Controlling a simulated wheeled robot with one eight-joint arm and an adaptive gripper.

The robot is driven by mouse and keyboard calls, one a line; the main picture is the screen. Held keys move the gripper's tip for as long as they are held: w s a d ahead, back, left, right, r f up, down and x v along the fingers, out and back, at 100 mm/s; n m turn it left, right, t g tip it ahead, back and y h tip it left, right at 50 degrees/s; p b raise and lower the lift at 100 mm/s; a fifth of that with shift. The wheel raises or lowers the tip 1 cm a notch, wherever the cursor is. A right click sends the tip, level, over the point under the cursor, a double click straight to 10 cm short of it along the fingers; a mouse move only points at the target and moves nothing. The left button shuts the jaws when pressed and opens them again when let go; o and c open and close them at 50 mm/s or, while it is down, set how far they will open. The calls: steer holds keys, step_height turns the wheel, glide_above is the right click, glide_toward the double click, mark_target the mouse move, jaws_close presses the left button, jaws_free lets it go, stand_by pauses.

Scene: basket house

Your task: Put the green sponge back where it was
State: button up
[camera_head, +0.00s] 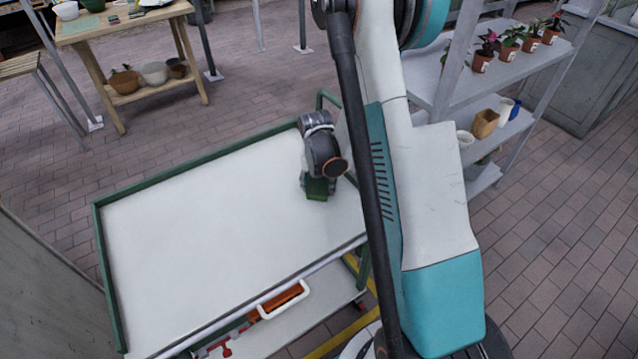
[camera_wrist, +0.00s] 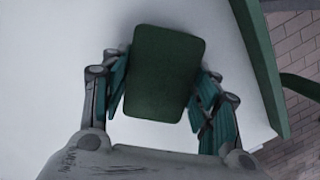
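The green sponge (camera_wrist: 165,72) is a dark green rounded block between the two fingers of my gripper (camera_wrist: 163,92) in the wrist view. The finger pads appear to press on its left and right sides. In the head view the sponge (camera_head: 318,189) shows below my gripper (camera_head: 316,178), at the right part of the white cart top (camera_head: 210,235). I cannot tell whether its underside touches the surface.
The cart has a raised green rim (camera_head: 190,165); its top is otherwise clear. A wooden table (camera_head: 115,25) with bowls stands at the back left. A grey shelf (camera_head: 440,90) with potted plants and vases stands at the right. An orange-and-white tray (camera_head: 283,299) is on the cart's lower level.

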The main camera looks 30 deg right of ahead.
mark_target(318, 187)
steer(key=shift+o, duration=1.1)
steer(key=shift+r, duration=0.25)
step_height(318, 187, up, 12)
steer(key=s+a+p, duration=0.1)
steer(key=p, duration=0.3)
